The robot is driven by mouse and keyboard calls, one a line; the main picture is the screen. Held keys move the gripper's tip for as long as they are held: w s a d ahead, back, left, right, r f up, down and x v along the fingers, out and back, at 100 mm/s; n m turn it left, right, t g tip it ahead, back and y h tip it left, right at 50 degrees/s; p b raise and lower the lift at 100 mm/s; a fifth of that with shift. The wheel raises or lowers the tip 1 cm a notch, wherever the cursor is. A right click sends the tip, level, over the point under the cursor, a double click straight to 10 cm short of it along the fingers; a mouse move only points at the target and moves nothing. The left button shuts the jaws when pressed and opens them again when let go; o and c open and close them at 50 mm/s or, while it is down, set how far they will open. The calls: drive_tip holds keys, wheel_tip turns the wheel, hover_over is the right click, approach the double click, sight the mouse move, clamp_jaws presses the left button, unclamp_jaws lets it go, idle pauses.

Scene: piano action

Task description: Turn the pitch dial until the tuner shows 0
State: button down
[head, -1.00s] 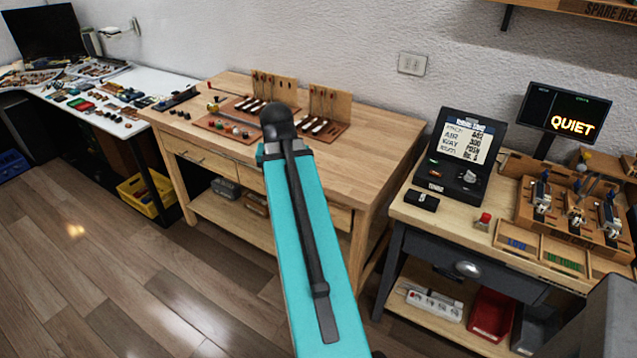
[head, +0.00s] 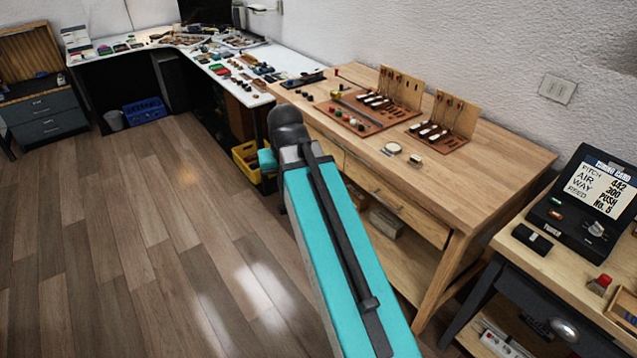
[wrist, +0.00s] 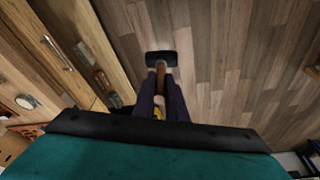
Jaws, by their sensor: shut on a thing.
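A black box (head: 570,222) stands on the right-hand bench in the head view, with a grey knob (head: 596,229) on its front that may be the pitch dial. Its card (head: 603,188) reads pitch 442, air 300, way push, reed No. 5. No tuner reading shows now. In the wrist view my gripper (wrist: 161,84) is shut on a tool (wrist: 161,59) with a brown shaft and a dark block-shaped head. The tool is held over the wooden floor, well away from the black box. My arm hides the gripper in the head view.
A wooden workbench (head: 500,148) with drawers, a tool board and two upright racks stands in the middle. A white table (head: 240,90) with many small parts runs along the back left. The wooden floor (head: 150,240) at left is clear. A yellow crate (head: 246,160) sits beneath.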

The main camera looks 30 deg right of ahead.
drive_tip(key=w+a+n, duration=0.1)
drive_tip(key=a+n, duration=0.2)
drive_tip(key=a, duration=0.8)
drive_tip(key=shift+w+y, duration=0.3)
drive_tip(key=shift+y, duration=0.1)
